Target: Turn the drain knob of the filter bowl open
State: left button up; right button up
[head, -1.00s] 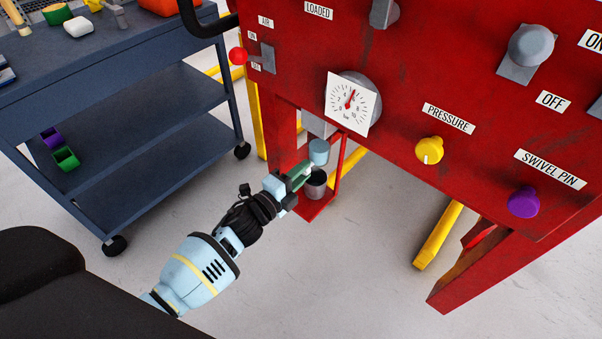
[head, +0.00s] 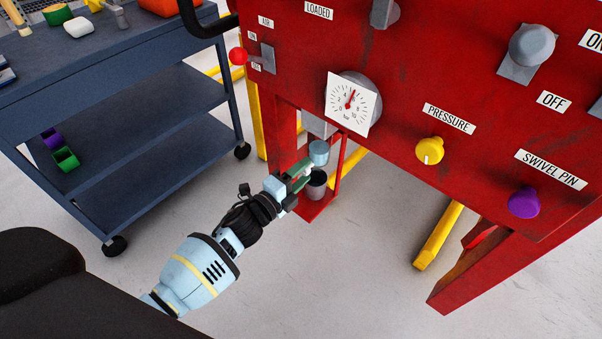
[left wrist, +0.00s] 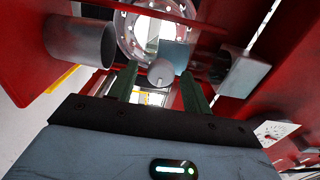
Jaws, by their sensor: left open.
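The filter bowl (head: 319,153) is a small pale blue cylinder hanging under the red panel, below the pressure gauge. Its drain knob (head: 309,169) is a small pale piece at the bowl's lower end, partly hidden by my fingers in the head view. In the left wrist view the round grey knob (left wrist: 161,73) shows between and just beyond the fingertips, with the bluish bowl (left wrist: 175,56) behind it. My left gripper (head: 306,174) is open, with its green fingers on either side of the knob's line and nothing held. I cannot tell whether they touch the knob. My right gripper is out of view.
A grey cup (head: 316,188) stands on a red ledge right below the bowl. A thin red post (head: 340,160) rises beside it. The gauge (head: 349,104) is above, the yellow pressure knob (head: 429,151) to the right. A blue cart (head: 150,119) stands left; floor between is clear.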

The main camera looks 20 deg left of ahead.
pick_arm(q)
jog(key=shift+s, duration=0.1)
jog(key=p+v, duration=0.1)
jog(key=v, duration=0.6)
jog(key=shift+s, duration=0.3)
jog(key=shift+a, duration=0.1)
